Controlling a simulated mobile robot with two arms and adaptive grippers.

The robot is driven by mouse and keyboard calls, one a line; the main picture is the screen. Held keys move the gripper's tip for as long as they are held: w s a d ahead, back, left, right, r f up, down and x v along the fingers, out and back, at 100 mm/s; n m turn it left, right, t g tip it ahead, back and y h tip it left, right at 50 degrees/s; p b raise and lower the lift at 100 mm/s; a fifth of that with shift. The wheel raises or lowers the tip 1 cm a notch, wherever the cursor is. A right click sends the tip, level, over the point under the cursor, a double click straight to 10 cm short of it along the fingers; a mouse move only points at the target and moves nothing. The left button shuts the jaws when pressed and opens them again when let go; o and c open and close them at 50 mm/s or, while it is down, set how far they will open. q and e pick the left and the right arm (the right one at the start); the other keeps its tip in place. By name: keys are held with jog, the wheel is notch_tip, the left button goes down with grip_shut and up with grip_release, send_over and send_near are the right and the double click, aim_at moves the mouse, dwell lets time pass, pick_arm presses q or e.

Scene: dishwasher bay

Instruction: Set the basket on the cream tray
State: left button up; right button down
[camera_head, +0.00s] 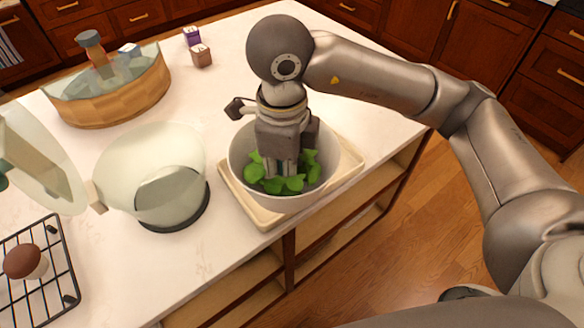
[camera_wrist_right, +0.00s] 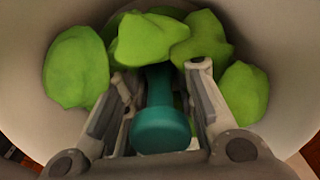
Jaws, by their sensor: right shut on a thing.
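The basket (camera_head: 240,157) is a pale round bowl holding several green leaves (camera_head: 254,173). It stands over the cream tray (camera_head: 237,196), whose rim shows around it; whether its base touches the tray is hidden. In the right wrist view the basket's inner wall (camera_wrist_right: 287,75) surrounds the leaves and a teal post (camera_wrist_right: 160,125). My right gripper (camera_head: 280,172) reaches straight down inside the basket. Its fingers stand on both sides of the teal post, shut on it. My left gripper is in neither view.
Left of the tray stands a clear bowl (camera_head: 150,160) with a dark base. A wooden bowl (camera_head: 118,102) is at the back left. Small boxes (camera_head: 201,56) stand behind. A wire rack (camera_head: 40,280) holds a brown egg (camera_head: 24,262). The counter's edge runs close in front of the tray.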

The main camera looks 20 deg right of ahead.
jog(key=m, duration=0.1)
jog(key=a+m, duration=0.1)
jog(key=shift+s+f+m, duration=0.1)
jog(key=shift+f+m, duration=0.05)
jog(key=shift+m, duration=0.15)
jog(key=w+d+f+p, duration=0.1)
jog(key=w+d+f, duration=0.1)
jog(key=w, duration=0.1)
jog(key=w+d+f+p, duration=0.1)
jog(key=w+f, duration=0.2)
jog(key=w, duration=0.1)
jog(key=w+d+f+p, duration=0.2)
jog(key=w+f, duration=0.1)
jog(key=w, duration=0.1)
jog(key=shift+w+d+f, duration=0.2)
jog(key=shift+d, duration=0.15)
jog(key=shift+w+d+f, duration=0.15)
jog(key=shift+w+f, duration=0.25)
jog(key=shift+f, duration=0.15)
notch_tip(320, 180, down, 3)
jog(key=shift+w+r+p, duration=0.1)
jog(key=shift+p, duration=1)
jog(key=shift+d+f, duration=0.1)
jog(key=shift+f, duration=0.25)
